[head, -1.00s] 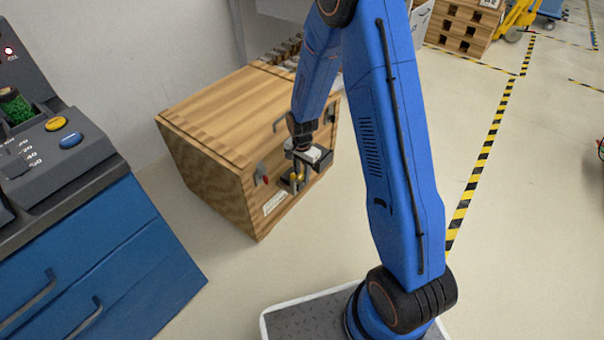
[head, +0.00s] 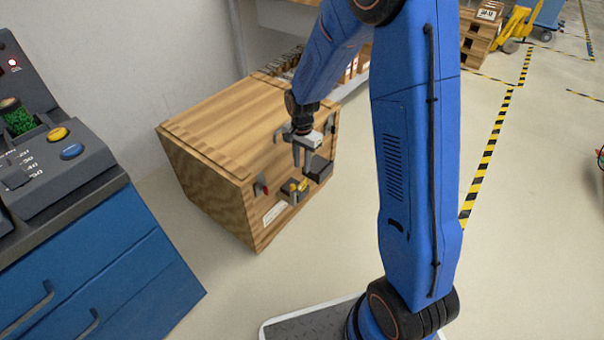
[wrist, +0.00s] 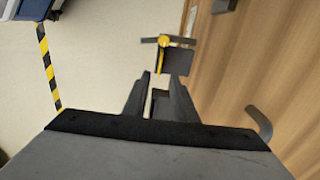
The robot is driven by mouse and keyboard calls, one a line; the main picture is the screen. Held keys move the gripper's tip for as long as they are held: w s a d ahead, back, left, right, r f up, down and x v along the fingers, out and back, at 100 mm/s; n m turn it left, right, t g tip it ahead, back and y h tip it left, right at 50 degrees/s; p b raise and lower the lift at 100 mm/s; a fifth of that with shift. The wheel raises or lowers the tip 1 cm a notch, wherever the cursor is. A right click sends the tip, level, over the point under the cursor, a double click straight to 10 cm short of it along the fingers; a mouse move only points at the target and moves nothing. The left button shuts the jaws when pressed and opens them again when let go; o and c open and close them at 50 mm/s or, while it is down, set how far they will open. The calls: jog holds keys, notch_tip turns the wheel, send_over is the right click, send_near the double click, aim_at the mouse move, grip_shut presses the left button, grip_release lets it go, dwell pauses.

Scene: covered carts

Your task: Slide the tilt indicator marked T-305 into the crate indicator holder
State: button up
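The wooden crate (head: 215,115) stands on the floor. On its front face a small grey holder (head: 289,198) has a yellow-topped piece (head: 299,186) in it, which looks like the tilt indicator. Its marking is too small to read. In the wrist view the yellow piece (wrist: 164,41) sits at the grey bracket (wrist: 175,62), beyond my fingertips. My gripper (head: 308,160) is above the holder, close to the crate's front. In the wrist view its two fingers (wrist: 160,85) are apart, with no yellow piece between them. How deep the piece sits cannot be told.
A red-marked fitting (head: 262,186) and a pale label (head: 274,213) are left of the holder. A curved handle (wrist: 262,124) juts from the crate. A blue cabinet (head: 100,265) stands at left. The floor right of the crate is clear.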

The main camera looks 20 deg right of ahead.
notch_tip(320, 180, up, 6)
jog(key=shift+f, duration=0.15)
dwell(2.3)
jog(key=s+d+r+n+t, duration=0.1)
jog(key=s+d+r+n, duration=0.15)
jog(key=s+r, duration=0.5)
jog(key=s+d+r+n+t, duration=0.1)
jog(key=s+d+r+n, duration=0.15)
jog(key=s+r, duration=0.55)
jog(key=s+d+r+n+t, duration=0.1)
jog(key=s+r+n, duration=0.1)
jog(key=s, duration=0.7)
jog(key=s+d+r+n+t, duration=0.1)
jog(key=s+r+n, duration=0.2)
jog(key=s, duration=0.6)
jog(key=shift+r+n+t, duration=0.2)
jog(key=shift+n+t, duration=0.2)
